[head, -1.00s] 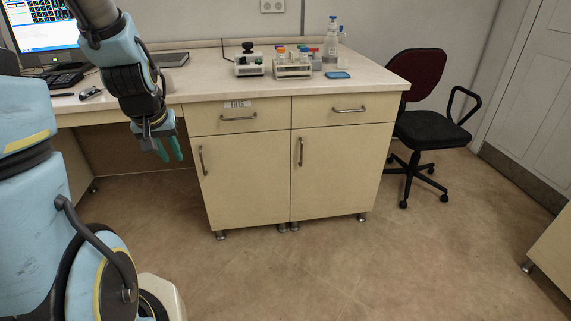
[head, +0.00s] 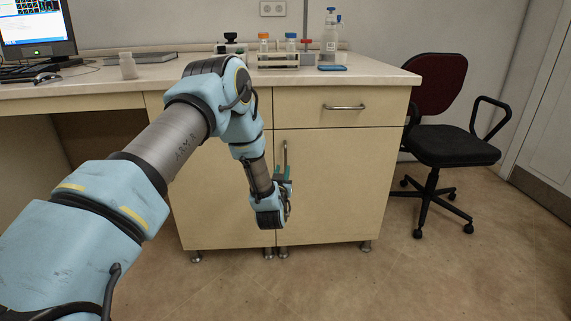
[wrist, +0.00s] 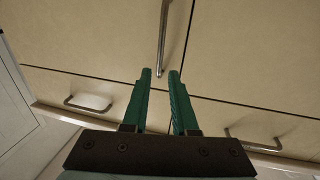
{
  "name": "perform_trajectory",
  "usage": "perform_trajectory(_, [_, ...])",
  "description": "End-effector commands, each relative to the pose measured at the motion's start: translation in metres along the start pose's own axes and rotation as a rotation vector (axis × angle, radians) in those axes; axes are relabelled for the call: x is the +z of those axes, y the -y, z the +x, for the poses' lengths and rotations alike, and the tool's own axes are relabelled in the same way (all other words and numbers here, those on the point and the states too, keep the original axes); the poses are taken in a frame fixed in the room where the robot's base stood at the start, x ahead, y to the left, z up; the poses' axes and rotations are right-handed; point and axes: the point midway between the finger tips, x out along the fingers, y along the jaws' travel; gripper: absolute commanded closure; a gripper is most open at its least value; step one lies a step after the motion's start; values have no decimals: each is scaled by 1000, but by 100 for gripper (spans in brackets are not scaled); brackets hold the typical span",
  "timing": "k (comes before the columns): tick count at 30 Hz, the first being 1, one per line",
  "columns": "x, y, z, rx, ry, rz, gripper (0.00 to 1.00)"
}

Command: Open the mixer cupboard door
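The cupboard has two closed beige doors. The right door (head: 335,190) carries an upright metal bar handle (head: 285,157) near its left edge. No label shows on it, so I cannot confirm which door is the mixer cupboard's. My gripper (head: 283,177) is in front of the right door at the lower part of this handle. In the wrist view the two green fingers of my gripper (wrist: 160,74) are apart. One end of the handle (wrist: 163,38) appears between the fingertips; contact and exact depth cannot be told. My arm hides much of the left door (head: 210,205).
A closed drawer with a handle (head: 344,107) is above the right door. The counter (head: 385,78) holds bottles and a rack (head: 278,62). A dark chair (head: 450,150) stands at the right. The floor in front of the cupboard is clear.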

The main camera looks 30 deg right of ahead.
Motion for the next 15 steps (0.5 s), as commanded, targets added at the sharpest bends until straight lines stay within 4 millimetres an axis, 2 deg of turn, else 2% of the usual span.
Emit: perform_trajectory(15, [0,1,86,-1,0,0,74])
